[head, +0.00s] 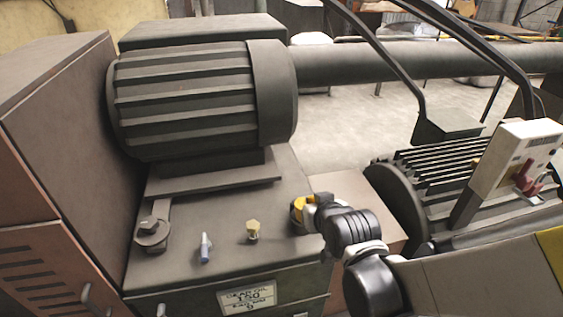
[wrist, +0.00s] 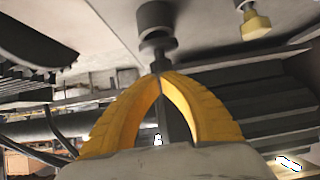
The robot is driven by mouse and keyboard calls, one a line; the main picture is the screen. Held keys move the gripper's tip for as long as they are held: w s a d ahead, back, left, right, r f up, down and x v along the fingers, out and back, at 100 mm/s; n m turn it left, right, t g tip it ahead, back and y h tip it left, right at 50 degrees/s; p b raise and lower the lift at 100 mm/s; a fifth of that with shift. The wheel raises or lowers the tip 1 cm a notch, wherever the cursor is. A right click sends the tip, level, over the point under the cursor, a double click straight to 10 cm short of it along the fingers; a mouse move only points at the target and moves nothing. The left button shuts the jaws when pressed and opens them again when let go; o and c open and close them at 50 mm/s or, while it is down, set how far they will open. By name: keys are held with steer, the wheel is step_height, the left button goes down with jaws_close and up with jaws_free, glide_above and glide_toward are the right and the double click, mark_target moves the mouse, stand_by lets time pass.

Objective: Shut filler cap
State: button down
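My gripper (head: 298,208) has yellow fingers and is at the right front of the machine's grey top. In the wrist view its fingertips (wrist: 158,72) meet, or nearly meet, at the stem of a dark round fitting (wrist: 155,18). The fitting has a short cylinder and a narrower collar; my gripper largely hides it in the head view. I cannot tell whether this is the filler cap or whether the fingertips touch it. A dark strip shows between the fingers; I cannot tell what it is. Another round dark cap-like fitting (head: 152,234) with a bracket is at the left of the top.
A brass fitting (head: 253,230) and a blue-grey plug (head: 205,248) stand on the same top. The brass one also shows in the wrist view (wrist: 255,24). A ribbed motor (head: 185,98) rises behind. A finned machine (head: 440,165) and a switch box (head: 515,160) are at right.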

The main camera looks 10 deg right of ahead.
steer(key=shift+s+f+b, duration=0.4)
steer(key=shift+s+f, duration=0.1)
steer(key=shift+f, duration=0.15)
stand_by(0.3)
